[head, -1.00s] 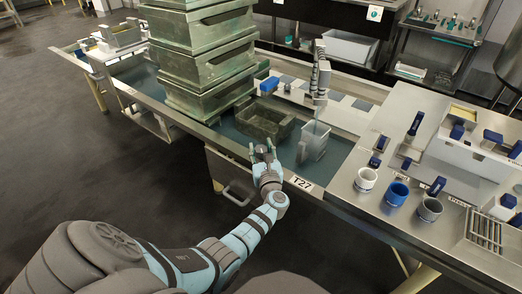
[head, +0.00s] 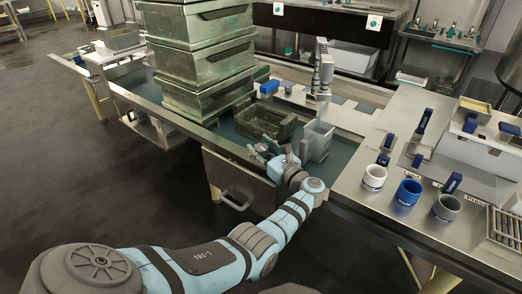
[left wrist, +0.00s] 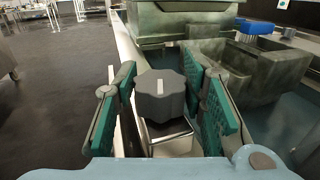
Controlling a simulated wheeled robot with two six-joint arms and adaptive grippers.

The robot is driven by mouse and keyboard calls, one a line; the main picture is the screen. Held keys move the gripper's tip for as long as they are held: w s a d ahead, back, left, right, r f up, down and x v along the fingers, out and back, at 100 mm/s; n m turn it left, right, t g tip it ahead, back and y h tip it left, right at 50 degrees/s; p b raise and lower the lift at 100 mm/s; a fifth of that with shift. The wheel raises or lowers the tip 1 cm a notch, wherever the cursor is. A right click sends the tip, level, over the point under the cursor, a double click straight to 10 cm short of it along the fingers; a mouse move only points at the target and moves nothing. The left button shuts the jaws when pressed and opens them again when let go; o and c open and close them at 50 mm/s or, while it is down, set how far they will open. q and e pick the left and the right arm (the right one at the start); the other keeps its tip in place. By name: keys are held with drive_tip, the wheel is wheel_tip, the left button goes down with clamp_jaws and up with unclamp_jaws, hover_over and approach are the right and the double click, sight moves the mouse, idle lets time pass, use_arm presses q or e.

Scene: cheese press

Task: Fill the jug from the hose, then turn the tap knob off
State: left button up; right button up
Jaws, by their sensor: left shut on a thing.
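The clear jug (head: 318,141) stands upright at the bench's front edge, just right of my left gripper. I cannot tell how full it is. A grey jointed upright piece (head: 324,72), which looks like the hose, rises behind the jug. My left gripper (head: 275,153) is at the front rim of the bench. In the left wrist view its green-padded fingers (left wrist: 165,108) are on both sides of the dark grey tap knob (left wrist: 160,95), which has a white mark pointing roughly upright. They are shut on the knob. My right gripper is out of view.
Stacked green crates (head: 205,60) stand left of the jug, with a dark stone-like trough (head: 265,122) between them. White, blue and grey cups (head: 408,192) stand on the steel counter at right.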

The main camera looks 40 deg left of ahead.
use_arm(q)
drive_tip(key=o, duration=1.2)
drive_tip(key=shift+d, duration=0.1)
drive_tip(key=shift+c, duration=0.2)
drive_tip(key=v, duration=1.2)
